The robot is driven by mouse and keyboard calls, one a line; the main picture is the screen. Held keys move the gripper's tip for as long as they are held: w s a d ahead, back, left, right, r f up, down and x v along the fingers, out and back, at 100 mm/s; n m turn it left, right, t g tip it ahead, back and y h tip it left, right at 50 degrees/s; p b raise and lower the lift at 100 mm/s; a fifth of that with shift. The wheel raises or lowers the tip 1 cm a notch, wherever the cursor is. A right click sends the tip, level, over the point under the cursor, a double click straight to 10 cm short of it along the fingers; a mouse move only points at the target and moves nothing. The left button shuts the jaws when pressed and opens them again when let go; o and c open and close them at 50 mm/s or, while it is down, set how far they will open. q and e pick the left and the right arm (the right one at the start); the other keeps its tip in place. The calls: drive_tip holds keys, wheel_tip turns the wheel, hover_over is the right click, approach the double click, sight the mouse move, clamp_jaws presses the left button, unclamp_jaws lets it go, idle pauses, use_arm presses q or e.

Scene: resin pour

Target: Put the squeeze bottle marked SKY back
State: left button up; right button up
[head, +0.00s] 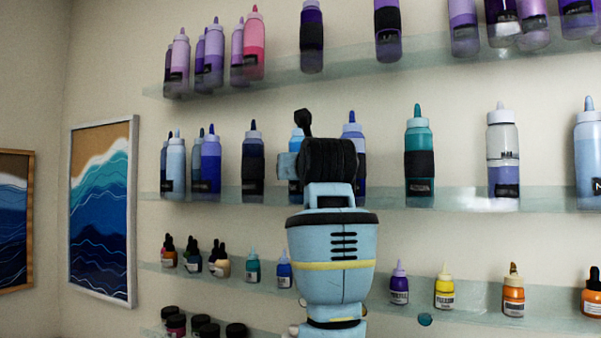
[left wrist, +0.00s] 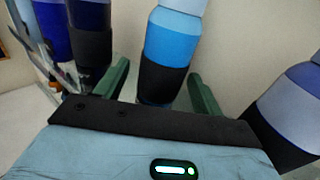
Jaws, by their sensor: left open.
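A bright blue squeeze bottle with a black band and pale upper part (left wrist: 168,50) stands between the green fingers of my left gripper (left wrist: 159,70) in the left wrist view. The fingers are open, one on each side, and no grip shows. I cannot read SKY on any bottle. In the head view my left gripper (head: 318,160) is in front of the middle glass shelf (head: 455,200) and hides most of a blue bottle (head: 297,132) behind it. Its fingertips are hidden there. My right gripper is not in view.
A dark blue bottle (head: 253,165) stands left of my gripper and a periwinkle one (head: 354,130) right behind it, both close. A teal bottle (head: 418,145) stands farther right, with a free stretch of shelf beyond. Small bottles line the lower shelf (head: 375,300).

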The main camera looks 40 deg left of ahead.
use_arm(q)
drive_tip(key=v, duration=1)
drive_tip(key=shift+s+d+b, duration=0.2)
drive_tip(key=shift+d+b, duration=0.1)
drive_tip(key=shift+d, duration=0.05)
